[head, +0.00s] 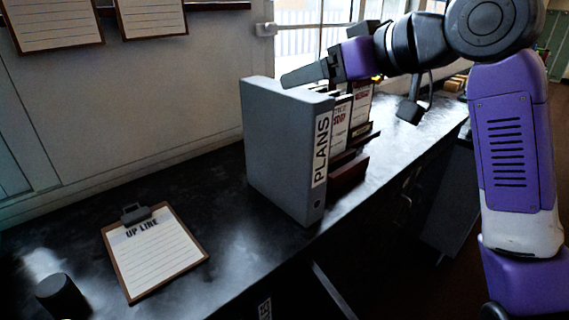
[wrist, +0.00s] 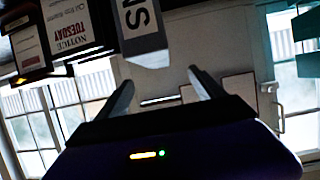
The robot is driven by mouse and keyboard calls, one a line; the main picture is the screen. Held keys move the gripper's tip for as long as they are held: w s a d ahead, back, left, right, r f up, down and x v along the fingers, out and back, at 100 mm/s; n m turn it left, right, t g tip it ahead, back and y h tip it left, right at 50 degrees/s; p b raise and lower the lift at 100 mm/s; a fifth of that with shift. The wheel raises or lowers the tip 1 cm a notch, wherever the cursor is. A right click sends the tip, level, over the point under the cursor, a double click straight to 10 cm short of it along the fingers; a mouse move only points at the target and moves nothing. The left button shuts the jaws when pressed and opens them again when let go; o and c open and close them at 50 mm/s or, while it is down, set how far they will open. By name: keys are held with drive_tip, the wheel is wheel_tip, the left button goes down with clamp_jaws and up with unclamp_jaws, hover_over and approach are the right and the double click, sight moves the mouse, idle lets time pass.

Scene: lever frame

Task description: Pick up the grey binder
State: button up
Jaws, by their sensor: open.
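The grey binder (head: 278,150) stands upright on the dark counter, its spine labelled "PLANS" facing the right front. My gripper (head: 305,73) is at its top edge, reaching in from the right; one finger shows clearly there. In the wrist view the open fingers (wrist: 160,80) point up the picture, with an empty gap between them. The binder's spine end (wrist: 148,58), with an "S" on its label, shows just beyond the fingertips. I cannot tell whether the fingers touch the binder.
Notice signs (head: 341,125) in dark holders stand close to the binder's right. A clipboard (head: 152,248) lies on the counter (head: 232,235) at the front left, near a black cylinder (head: 62,297). A window is behind.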

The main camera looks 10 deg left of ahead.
drive_tip(key=shift+w+f+b, duration=0.5)
drive_tip(key=shift+w+f, duration=0.1)
drive_tip(key=shift+f, duration=0.35)
drive_tip(key=x, duration=0.2)
drive_tip(key=p+x, duration=0.1)
drive_tip(key=x, duration=0.1)
drive_tip(key=p+x, duration=0.1)
drive_tip(key=x, duration=0.1)
drive_tip(key=shift+w+a+r, duration=0.15)
drive_tip(key=shift+a+r, duration=0.05)
drive_tip(key=shift+a, duration=0.15)
drive_tip(key=shift+w+a+f, duration=0.3)
drive_tip(key=shift+w+a, duration=0.05)
drive_tip(key=shift+a, duration=0.05)
clamp_jaws()
drive_tip(key=shift+r, duration=0.1)
